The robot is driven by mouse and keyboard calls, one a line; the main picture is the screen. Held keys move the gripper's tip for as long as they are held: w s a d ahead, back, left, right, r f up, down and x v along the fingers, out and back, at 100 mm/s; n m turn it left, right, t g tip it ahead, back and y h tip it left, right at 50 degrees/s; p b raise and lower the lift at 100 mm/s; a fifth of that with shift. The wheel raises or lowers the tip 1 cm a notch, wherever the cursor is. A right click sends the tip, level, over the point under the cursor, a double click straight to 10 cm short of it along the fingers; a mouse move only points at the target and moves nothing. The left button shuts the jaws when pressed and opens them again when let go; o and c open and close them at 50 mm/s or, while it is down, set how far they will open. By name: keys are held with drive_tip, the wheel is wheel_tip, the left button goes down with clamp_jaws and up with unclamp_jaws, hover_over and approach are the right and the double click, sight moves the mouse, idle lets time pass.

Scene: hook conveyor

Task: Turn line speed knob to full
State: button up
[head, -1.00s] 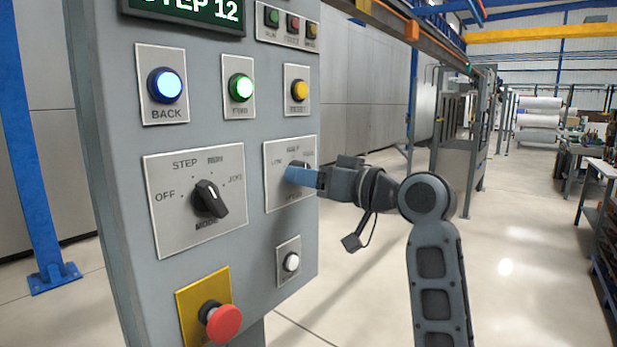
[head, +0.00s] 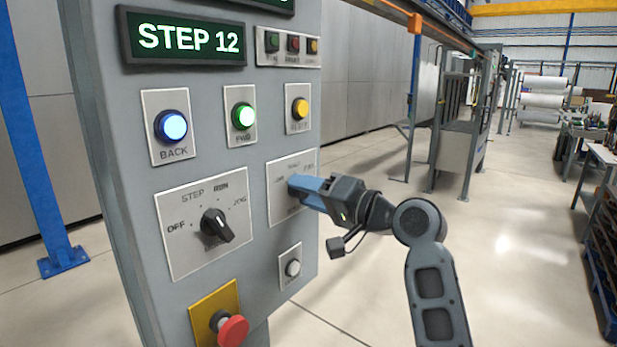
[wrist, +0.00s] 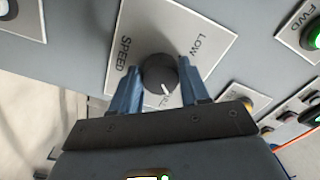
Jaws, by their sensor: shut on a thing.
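The line speed knob (wrist: 158,75) is a dark round knob with a white pointer mark, on a pale plate (wrist: 133,22) labelled SPEED and LOW. In the wrist view it sits between the blue fingers of my gripper (wrist: 158,82), which is shut on it. The pointer mark faces down and slightly right, towards a partly hidden label on the side away from LOW. In the head view my gripper (head: 294,187) reaches the speed plate (head: 283,205) from the right and hides the knob.
The mode knob (head: 217,224) is left of the speed plate. The BACK button (head: 171,126), green FWD button (head: 243,116) and yellow button (head: 300,109) are above. A white button (head: 292,268) and red emergency stop (head: 232,330) are below. The display (head: 188,38) reads STEP 12.

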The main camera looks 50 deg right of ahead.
drive_tip(key=shift+r+m+p, duration=0.15)
drive_tip(key=shift+m+p, duration=0.55)
drive_tip(key=shift+m, duration=1)
drive_tip(key=o, duration=1.1)
drive_tip(key=shift+c, duration=0.2)
drive_tip(key=shift+s, duration=0.1)
drive_tip(key=s+b, duration=0.1)
drive_tip(key=s, duration=0.6)
drive_tip(key=shift+s+b, duration=0.3)
drive_tip(key=shift+b, duration=0.1)
drive_tip(key=shift+d, duration=0.1)
